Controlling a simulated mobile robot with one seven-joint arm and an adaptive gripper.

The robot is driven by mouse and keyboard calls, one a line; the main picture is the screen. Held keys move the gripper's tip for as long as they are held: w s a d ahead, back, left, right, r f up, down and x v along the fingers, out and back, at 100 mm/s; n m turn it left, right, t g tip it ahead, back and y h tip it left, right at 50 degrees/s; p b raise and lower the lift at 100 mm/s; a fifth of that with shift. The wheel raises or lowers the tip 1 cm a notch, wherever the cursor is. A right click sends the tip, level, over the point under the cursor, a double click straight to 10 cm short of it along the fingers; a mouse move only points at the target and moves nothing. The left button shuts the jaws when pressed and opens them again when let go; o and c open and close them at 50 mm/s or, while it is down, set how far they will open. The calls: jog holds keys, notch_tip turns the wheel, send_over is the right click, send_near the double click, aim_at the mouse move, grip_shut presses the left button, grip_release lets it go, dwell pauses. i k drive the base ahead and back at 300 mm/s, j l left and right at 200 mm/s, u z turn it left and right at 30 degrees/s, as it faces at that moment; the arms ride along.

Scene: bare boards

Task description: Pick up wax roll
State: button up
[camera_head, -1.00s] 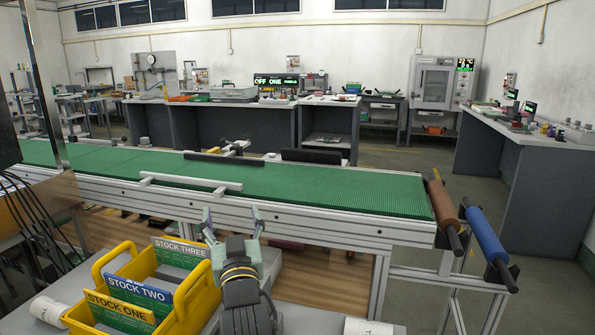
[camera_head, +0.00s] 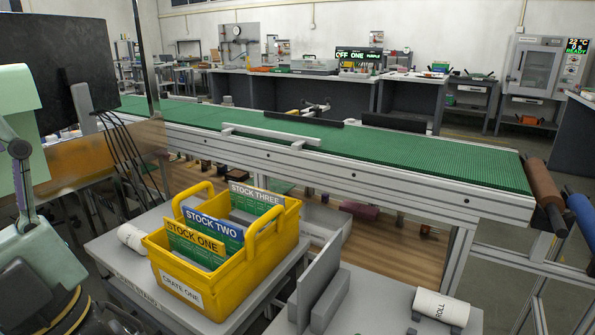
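A white roll (camera_head: 441,308) with black lettering lies on its side on a grey surface at the bottom right. I read "ROLL" on it; the rest of its label is not legible. Another white roll (camera_head: 131,238) lies left of the yellow crate, partly hidden, its label not readable. I cannot tell which is the wax roll. Part of my gripper (camera_head: 18,115), pale green with a grey-purple link, stands large at the left edge, far from the roll at bottom right. Only one side of it shows, so its opening is hidden. I see nothing held.
A yellow crate (camera_head: 288,222) labelled "CRATE ONE", with stock cards in it, stands on a grey table (camera_head: 262,306). Grey upright plates (camera_head: 318,285) stand between it and the right roll. A green conveyor (camera_head: 400,152) runs across behind. A dark panel (camera_head: 60,60) stands at left.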

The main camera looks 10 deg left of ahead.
aim_at(128, 233)
jog(key=u, duration=1.35)
jog(key=z, duration=1.75)
jog(key=u, duration=1.75)
jog(key=i+j+z, duration=0.15)
jog(key=j, duration=0.25)
jog(key=i+j+z, duration=0.1)
jog(key=j, duration=0.3)
